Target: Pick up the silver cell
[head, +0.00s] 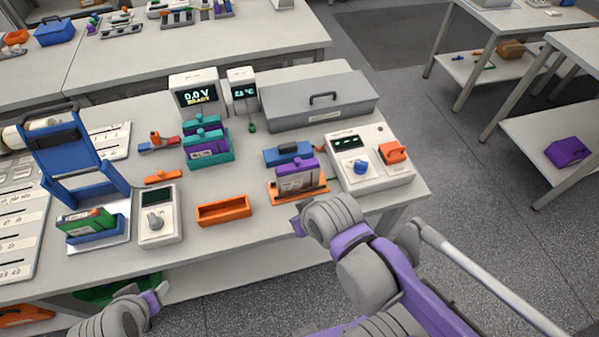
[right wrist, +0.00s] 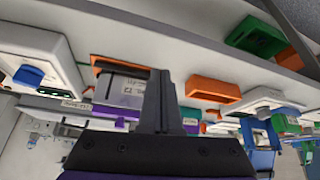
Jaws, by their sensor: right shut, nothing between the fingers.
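The silver cell (head: 297,182) has a purple top and stands upright in an orange base (head: 283,194) near the table's front right. It also shows in the right wrist view (right wrist: 120,92), beside and partly behind my fingers. My right gripper (right wrist: 164,76) is shut and empty, apart from the cell. In the head view, my right wrist is just in front of the table edge, close to the cell, and mostly hides the fingers. My left arm's end (head: 152,297) is low at the bottom left, far from the cell; its fingers do not show clearly.
An orange tray (head: 224,211) lies left of the cell, and a white device with a blue knob (head: 361,168) stands right. A blue-topped block (head: 288,153) is close behind. A green cell (head: 86,222) sits in a blue holder at left. A grey case (head: 318,102) fills the back.

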